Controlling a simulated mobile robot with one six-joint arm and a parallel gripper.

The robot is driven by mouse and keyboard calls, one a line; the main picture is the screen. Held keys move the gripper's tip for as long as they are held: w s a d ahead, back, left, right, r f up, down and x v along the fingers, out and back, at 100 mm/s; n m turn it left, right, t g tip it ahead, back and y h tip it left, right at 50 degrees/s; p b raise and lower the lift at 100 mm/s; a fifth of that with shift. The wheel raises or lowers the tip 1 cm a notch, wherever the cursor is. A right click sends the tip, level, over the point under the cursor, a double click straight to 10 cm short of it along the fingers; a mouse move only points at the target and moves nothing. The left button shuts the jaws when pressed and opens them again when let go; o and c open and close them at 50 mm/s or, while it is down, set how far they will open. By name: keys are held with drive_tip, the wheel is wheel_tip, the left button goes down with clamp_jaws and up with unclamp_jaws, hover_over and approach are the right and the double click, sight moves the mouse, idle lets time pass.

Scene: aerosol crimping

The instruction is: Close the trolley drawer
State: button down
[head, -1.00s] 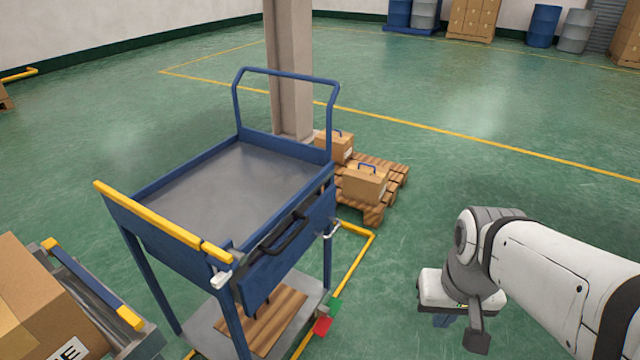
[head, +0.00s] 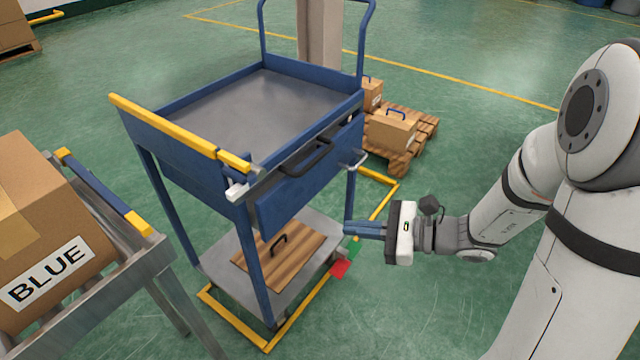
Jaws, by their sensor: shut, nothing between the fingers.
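The blue trolley (head: 185,150) stands left of centre with a flat grey top. Its drawer (head: 310,188) has a blue front with a black bar handle (head: 307,158), facing right toward my arm. The drawer front appears to stand a little out from the trolley body; how far is hard to tell. My gripper (head: 349,229) is shut and empty, its blue fingers pointing left. It appears below and right of the drawer front in the picture, beside the trolley's right leg, with no clear contact.
Wooden boards with a handle lie on the trolley's lower shelf (head: 215,262). A roller stand (head: 150,275) with a carton marked BLUE (head: 40,215) is at the left. A pallet (head: 405,158) with boxes stands behind. Yellow floor lines surround the trolley; open floor lies in front.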

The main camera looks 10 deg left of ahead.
drive_tip(key=w+d+f+m+t+b, duration=0.1)
drive_tip(key=w+f+m+t+b, duration=0.1)
drive_tip(key=w+f+m+t, duration=0.35)
drive_tip(key=b, duration=0.2)
approach(305, 183)
drive_tip(key=shift+m+y, duration=0.4)
drive_tip(key=shift+m, duration=0.05)
drive_tip(key=x, duration=0.3)
drive_tip(key=f+x, duration=0.1)
drive_tip(key=x, duration=0.1)
drive_tip(key=shift+a, duration=0.15)
drive_tip(key=shift+b+x, duration=0.35)
drive_tip(key=shift+x, duration=0.45)
drive_tip(key=shift+r, duration=0.15)
